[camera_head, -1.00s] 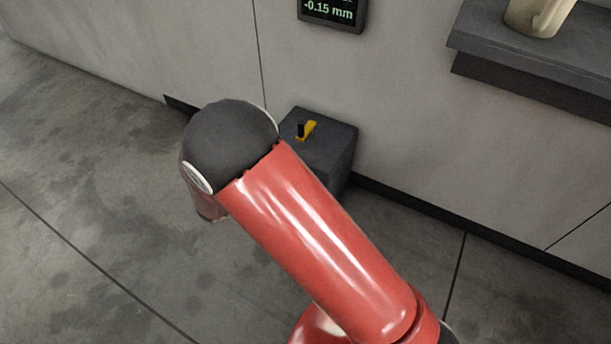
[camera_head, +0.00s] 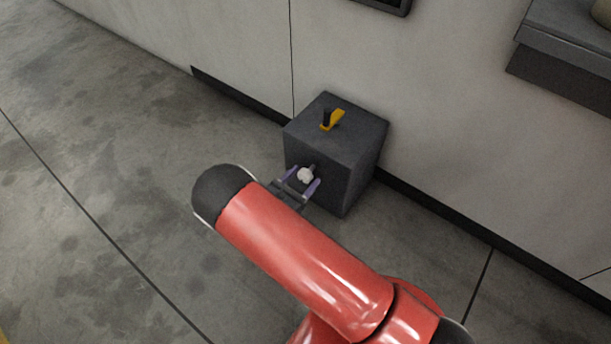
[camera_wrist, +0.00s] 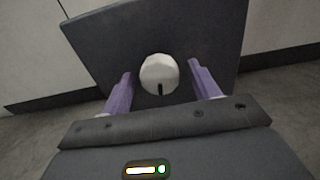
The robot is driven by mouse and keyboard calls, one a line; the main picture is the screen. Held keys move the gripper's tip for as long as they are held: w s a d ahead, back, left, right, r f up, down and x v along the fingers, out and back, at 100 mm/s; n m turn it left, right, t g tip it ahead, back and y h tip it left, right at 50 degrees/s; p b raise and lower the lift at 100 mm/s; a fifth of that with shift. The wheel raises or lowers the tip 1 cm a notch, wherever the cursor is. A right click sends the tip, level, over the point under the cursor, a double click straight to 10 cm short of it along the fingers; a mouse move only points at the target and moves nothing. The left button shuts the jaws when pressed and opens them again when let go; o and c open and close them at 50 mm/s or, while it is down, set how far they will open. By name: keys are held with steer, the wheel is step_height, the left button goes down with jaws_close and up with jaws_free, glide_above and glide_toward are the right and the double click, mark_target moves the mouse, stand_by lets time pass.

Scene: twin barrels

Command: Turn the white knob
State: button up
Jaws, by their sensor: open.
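The white knob (camera_head: 305,175) sits on the front face of a dark grey box (camera_head: 353,160). In the wrist view the knob (camera_wrist: 159,72) is a faceted white disc with a dark mark at its lower edge. My gripper (camera_head: 303,182) is open, its two purple fingers on either side of the knob. In the wrist view the gripper (camera_wrist: 160,78) has a gap between each finger and the knob. Whether the fingertips reach past the knob's front is hard to tell.
A yellow lever with a black part (camera_head: 332,119) stands on top of the box. The box stands on a concrete floor against a grey wall (camera_head: 440,130). A dark shelf (camera_head: 570,50) juts out at upper right. Floor left of the box is clear.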

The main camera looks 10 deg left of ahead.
steer(key=shift+w+d, duration=0.3)
steer(key=shift+w, duration=0.35)
steer(key=c, duration=1)
steer(key=shift+o, duration=0.2)
steer(key=shift+n, duration=0.3)
